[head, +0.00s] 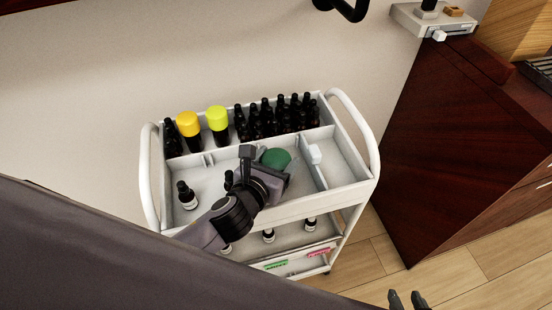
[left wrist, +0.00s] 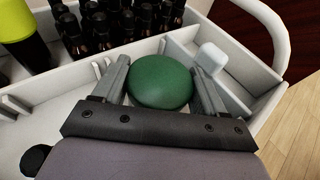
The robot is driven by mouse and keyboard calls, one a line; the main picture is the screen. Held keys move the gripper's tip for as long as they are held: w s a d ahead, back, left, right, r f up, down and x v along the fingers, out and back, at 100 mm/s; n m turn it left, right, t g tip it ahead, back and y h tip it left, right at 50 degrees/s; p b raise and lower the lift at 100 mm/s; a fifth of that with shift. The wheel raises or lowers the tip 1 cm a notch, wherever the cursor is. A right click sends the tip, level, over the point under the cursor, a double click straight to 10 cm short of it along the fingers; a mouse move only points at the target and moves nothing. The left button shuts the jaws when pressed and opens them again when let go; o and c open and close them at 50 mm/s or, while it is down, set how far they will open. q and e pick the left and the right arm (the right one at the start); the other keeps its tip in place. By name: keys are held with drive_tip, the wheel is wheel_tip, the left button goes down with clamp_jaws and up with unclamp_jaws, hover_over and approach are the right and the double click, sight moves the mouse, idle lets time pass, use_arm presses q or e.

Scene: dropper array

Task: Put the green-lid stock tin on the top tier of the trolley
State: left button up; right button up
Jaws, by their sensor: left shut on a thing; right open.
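The green-lid stock tin (head: 276,159) is at the top tier of the white trolley (head: 299,207), in the large front compartment, left of a low divider. Only its round green lid shows clearly; it also shows in the left wrist view (left wrist: 160,82). My left gripper (head: 270,172) reaches in from above and is shut on the tin, one finger on each side of the lid. I cannot tell whether the tin's base touches the tier floor. My right gripper (head: 408,300) is open and empty at the bottom edge of the head view, right of the trolley.
A small dark bottle (head: 187,195) stands at front left. A dark wood cabinet (head: 445,130) is at right.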

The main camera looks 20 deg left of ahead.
use_arm(q)
drive_tip(key=shift+f, duration=0.35)
drive_tip(key=o, duration=1.1)
drive_tip(key=shift+r, duration=0.1)
drive_tip(key=shift+r, duration=0.35)
drive_tip(key=shift+s+r, duration=0.25)
drive_tip(key=p+v, duration=0.1)
drive_tip(key=v, duration=1)
drive_tip(key=shift+s+a+r, duration=0.1)
drive_tip(key=shift+s+r, duration=0.05)
drive_tip(key=shift+s, duration=0.1)
